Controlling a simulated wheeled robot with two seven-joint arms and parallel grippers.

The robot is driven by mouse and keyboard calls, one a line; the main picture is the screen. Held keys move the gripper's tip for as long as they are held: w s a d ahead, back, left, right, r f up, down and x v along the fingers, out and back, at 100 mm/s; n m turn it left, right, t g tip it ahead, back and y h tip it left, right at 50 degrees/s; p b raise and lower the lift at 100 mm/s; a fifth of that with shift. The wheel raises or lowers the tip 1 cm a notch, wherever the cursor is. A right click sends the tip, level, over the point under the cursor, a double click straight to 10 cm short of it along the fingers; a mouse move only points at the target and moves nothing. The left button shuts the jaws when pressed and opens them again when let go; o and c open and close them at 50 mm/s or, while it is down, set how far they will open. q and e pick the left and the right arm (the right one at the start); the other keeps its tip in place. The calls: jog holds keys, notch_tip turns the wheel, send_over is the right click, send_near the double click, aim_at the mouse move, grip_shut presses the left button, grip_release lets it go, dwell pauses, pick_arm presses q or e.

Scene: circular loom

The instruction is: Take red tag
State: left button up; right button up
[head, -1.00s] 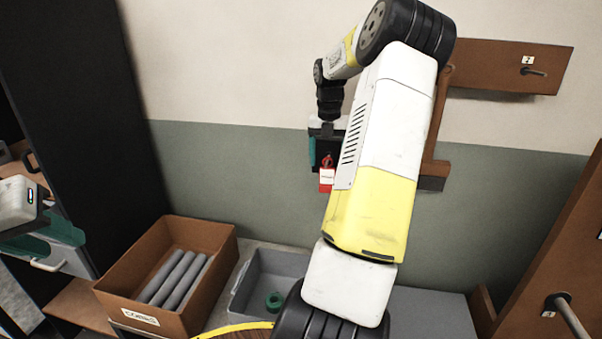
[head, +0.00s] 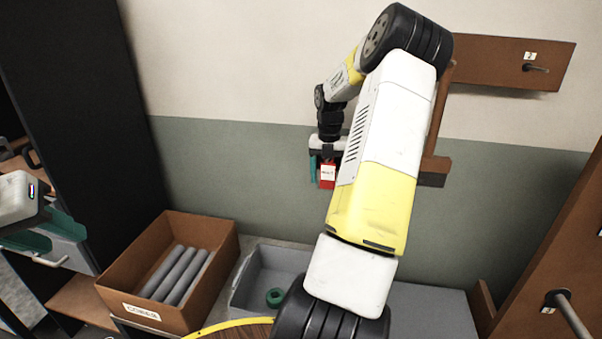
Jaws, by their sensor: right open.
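The red tag (head: 327,174), with a white label, hangs upright in front of the wall. My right gripper (head: 326,160) points down at it. One teal finger shows just left of the tag; the other side is hidden by the tag and my arm. The gripper is open, and I cannot tell whether a finger touches the tag. The tag's support is hidden behind the gripper and my arm. My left gripper (head: 48,236) is at the left edge, partly cut off, far from the tag; its teal fingers show, but their opening is unclear.
A brown box (head: 221,255) of grey rolls stands below, beside a grey tray (head: 244,287) with a green ring (head: 275,297). A brown board (head: 500,66) with a peg is on the wall at right. A dark panel (head: 85,110) stands at left.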

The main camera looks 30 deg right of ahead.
grip_shut()
jog(key=shift+s+a, duration=0.1)
jog(key=shift+s+a+r, duration=0.3)
jog(key=shift+s+a, duration=0.15)
jog(key=shift+s, duration=0.1)
jog(key=shift+s+a+r, duration=0.15)
jog(key=shift+s+a, duration=0.7)
jog(key=shift+s, duration=0.15)
jog(key=shift+s+a+r, duration=0.1)
jog(key=shift+s+a, duration=0.7)
jog(key=shift+s, duration=0.15)
